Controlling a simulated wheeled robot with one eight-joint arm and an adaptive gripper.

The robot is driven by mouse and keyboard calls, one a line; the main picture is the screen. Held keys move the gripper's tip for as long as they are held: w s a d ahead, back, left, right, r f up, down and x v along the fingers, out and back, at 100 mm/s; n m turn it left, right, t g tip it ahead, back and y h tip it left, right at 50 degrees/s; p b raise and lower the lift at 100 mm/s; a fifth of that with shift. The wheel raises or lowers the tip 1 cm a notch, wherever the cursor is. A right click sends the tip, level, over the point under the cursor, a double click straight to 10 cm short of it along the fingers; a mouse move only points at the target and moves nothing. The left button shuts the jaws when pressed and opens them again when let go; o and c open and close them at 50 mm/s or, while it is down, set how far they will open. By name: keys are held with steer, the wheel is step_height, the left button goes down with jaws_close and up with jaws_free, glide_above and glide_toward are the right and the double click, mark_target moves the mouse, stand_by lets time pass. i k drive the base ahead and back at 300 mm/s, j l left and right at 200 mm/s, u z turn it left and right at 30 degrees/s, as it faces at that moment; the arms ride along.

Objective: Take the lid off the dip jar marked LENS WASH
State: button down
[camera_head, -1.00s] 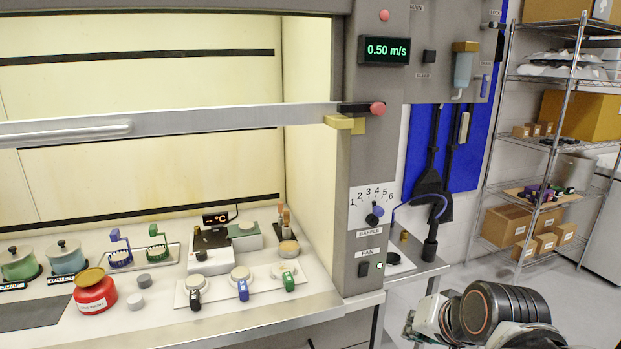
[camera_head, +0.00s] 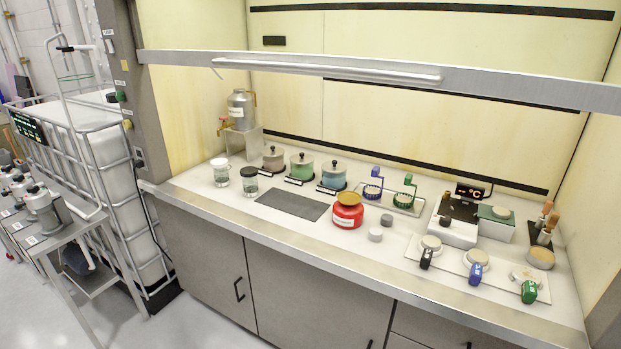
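Three lidded jars stand in a row at the back of the hood bench: a pinkish-grey jar (camera_head: 273,160), a green jar (camera_head: 301,170) and a blue jar (camera_head: 333,178). The plates are too small to read, so I cannot tell which jar is marked LENS WASH. Two small clear jars stand to their left, one with a white lid (camera_head: 220,162), one with a black lid (camera_head: 249,172). My gripper is not in view.
A sash rail (camera_head: 380,76) crosses above the bench. A dark mat (camera_head: 292,205) lies before the jars, with a red can (camera_head: 347,213) at its right. A metal canister (camera_head: 241,108) stands on a riser behind. Hotplate and dishes fill the right; a caged tank (camera_head: 115,150) stands left.

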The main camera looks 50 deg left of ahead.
mark_target(273, 151)
steer(key=j+u, duration=0.1)
steer(key=u, duration=1.6)
steer(key=i+l+u, duration=0.15)
steer(key=i, duration=0.25)
steer(key=i+l+u, duration=0.1)
steer(key=i, duration=0.3)
steer(key=i+l+u, duration=0.15)
steer(key=i+l, duration=0.2)
